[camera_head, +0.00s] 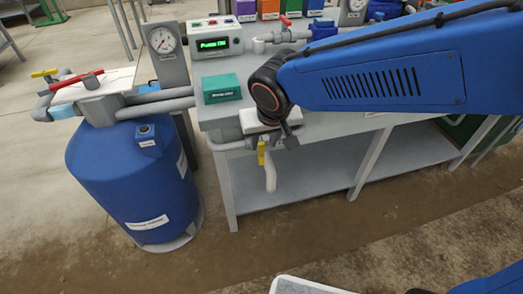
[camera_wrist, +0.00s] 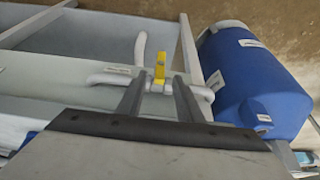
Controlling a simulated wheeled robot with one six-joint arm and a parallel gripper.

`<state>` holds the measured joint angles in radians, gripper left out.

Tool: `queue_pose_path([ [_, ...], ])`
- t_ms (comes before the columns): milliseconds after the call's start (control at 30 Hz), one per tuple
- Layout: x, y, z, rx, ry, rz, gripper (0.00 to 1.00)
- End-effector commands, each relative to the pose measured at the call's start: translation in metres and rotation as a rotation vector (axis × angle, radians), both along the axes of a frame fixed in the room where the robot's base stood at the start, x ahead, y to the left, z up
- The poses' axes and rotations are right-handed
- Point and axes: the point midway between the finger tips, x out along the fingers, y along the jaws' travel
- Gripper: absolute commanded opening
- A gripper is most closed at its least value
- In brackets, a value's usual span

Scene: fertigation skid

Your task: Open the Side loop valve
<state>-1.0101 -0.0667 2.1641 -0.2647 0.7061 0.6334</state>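A valve with a yellow lever handle (camera_head: 261,153) sits on the white pipe (camera_head: 270,175) at the bench's front left corner; the handle points down. The yellow handle also shows in the wrist view (camera_wrist: 160,66), near the fingertips. No label naming the Side loop valve is readable, so I cannot confirm this is it. My gripper (camera_head: 289,140) is just right of the yellow handle in the head view. In the wrist view my gripper (camera_wrist: 159,80) has its two fingers apart, with the handle showing in the gap. I cannot tell whether they touch.
A blue tank (camera_head: 130,185) stands left of the bench (camera_head: 345,125), with a red lever (camera_head: 77,87) and a yellow lever (camera_head: 44,73) above it. A green box (camera_head: 221,88), a display box (camera_head: 214,40) and a gauge (camera_head: 163,40) are behind. Floor in front is clear.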

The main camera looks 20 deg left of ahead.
Motion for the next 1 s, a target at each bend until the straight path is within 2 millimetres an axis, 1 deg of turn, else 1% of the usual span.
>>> queue_pose_path([
  [33, 0.003, 0.001, -0.01, -0.004, 0.002, -0.001, 0.33],
  [200, 0.013, 0.007, -0.036, -0.004, 0.001, 0.0, 0.33],
  [400, 0.02, 0.012, -0.058, -0.001, 0.0, 0.0, 0.33],
  [600, 0.024, 0.014, -0.067, 0.0, 0.0, 0.001, 0.33],
  [867, 0.024, 0.014, -0.068, 0.0, 0.0, 0.001, 0.33],
  [967, 0.024, 0.014, -0.068, 0.0, 0.0, 0.001, 0.11],
  [1000, 0.024, 0.015, -0.067, 0.0, 0.0, 0.001, 0.02],
])
